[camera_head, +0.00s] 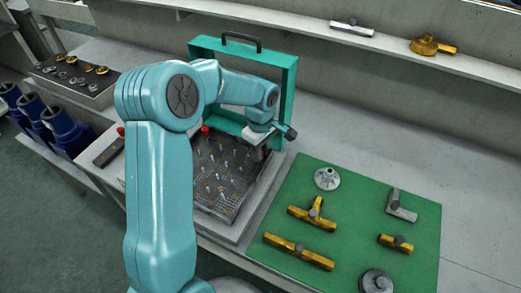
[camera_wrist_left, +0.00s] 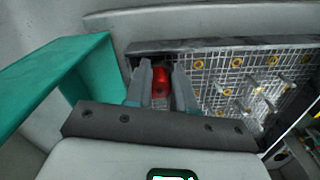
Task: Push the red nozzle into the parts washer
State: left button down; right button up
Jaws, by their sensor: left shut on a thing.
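The red nozzle (camera_wrist_left: 160,82) shows in the left wrist view between the two fingers of my left gripper (camera_wrist_left: 161,88), which is shut on it. It is over or at the corner of the mesh rack; I cannot tell whether it touches. In the head view my left gripper (camera_head: 262,145) is at the back right of the parts washer, and the held nozzle is mostly hidden there. The washer's teal lid (camera_head: 287,98) stands open behind the dark mesh rack (camera_head: 215,205), which bears several small upright pins. My right gripper is not in view.
A green mat (camera_head: 350,215) at right holds several brass and grey fittings. A small red knob (camera_head: 205,131) is at the rack's back left. A shelf (camera_head: 300,25) with two fittings runs along the wall. Blue cylinders (camera_head: 65,130) stand at left.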

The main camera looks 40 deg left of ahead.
pick_arm(q)
jog(key=shift+f+b, duration=0.35)
jog(key=shift+b, duration=0.1)
dwell(0.6)
jog(key=c, duration=0.9)
grip_release()
jog(key=shift+r, duration=0.1)
jog(key=shift+w, duration=0.1)
